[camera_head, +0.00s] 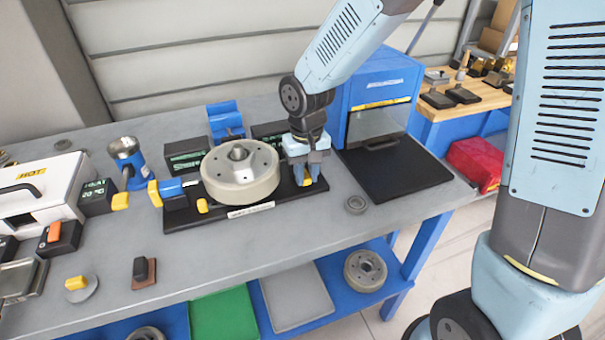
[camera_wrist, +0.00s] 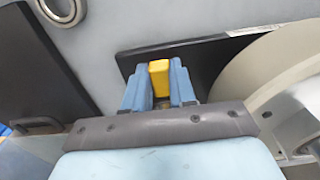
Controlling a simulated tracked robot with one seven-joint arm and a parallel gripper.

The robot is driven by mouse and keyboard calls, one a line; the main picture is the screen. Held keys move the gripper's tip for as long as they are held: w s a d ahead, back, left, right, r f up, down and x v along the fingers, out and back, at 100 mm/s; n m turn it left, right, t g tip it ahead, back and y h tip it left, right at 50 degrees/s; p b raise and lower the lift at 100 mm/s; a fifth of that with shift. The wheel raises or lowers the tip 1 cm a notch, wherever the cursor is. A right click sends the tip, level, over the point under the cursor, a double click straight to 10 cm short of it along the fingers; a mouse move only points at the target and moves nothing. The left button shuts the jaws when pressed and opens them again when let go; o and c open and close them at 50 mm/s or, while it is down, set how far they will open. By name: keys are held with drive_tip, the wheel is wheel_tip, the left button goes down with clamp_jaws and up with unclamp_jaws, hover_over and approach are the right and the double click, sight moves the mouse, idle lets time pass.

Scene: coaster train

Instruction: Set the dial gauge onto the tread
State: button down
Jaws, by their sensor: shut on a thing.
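A large beige wheel (camera_head: 240,185) with a grey hub lies flat on a black base plate (camera_head: 185,219); its rounded outer side is the tread. The wheel also shows in the wrist view (camera_wrist: 255,75). My gripper (camera_head: 306,180) is at the right end of the plate, beside the wheel, with its fingers pointing down. In the wrist view my gripper (camera_wrist: 159,85) is shut on a yellow block (camera_wrist: 159,72) between its blue fingers. What the yellow block belongs to is hidden, so I cannot tell whether it is the dial gauge. No gauge face is clearly visible.
A blue device with a yellow end (camera_head: 153,193) stands at the plate's left. Black display boxes (camera_head: 187,160) and a blue cradle (camera_head: 225,120) stand behind the wheel. A blue cabinet (camera_head: 378,85) with a black tray (camera_head: 395,170) is right. A grey ring (camera_head: 355,204) lies in front.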

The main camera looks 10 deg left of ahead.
drive_tip(key=shift+s+a, duration=0.2)
drive_tip(key=shift+a, duration=0.05)
drive_tip(key=c, duration=1.3)
unclamp_jaws()
drive_tip(key=shift+a, duration=0.1)
drive_tip(key=o, duration=0.4)
drive_tip(key=shift+w+r, duration=0.1)
drive_tip(key=shift+r, duration=0.4)
wheel_tip(320, 180, up, 13)
drive_tip(key=shift+f, duration=0.2)
